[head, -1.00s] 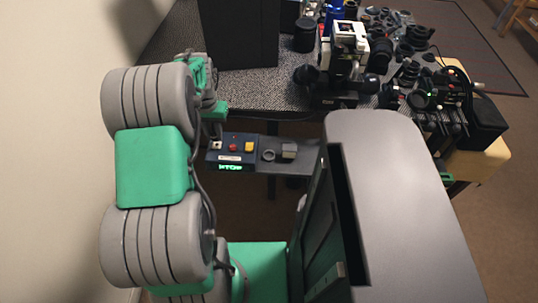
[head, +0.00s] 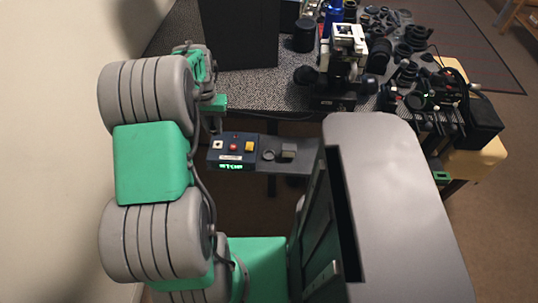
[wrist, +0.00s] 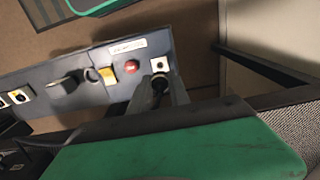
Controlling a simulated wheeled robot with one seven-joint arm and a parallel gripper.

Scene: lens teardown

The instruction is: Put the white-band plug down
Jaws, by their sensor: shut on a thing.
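My gripper (wrist: 164,92) is shut on a small dark plug (wrist: 159,84), seen end-on between the fingers in the wrist view. Its white band cannot be made out. The plug and fingertips lie just below a white square socket (wrist: 159,64) with a dark centre, at the end of a blue-grey control box (wrist: 140,48). I cannot tell whether the plug touches the box. In the head view my gripper (head: 216,124) is beside the far left corner of the box (head: 232,158), and the white socket (head: 217,145) is uncovered there; the plug is not clear.
The box carries a red button (head: 233,147), a yellow switch (head: 249,147) and a green lit display.

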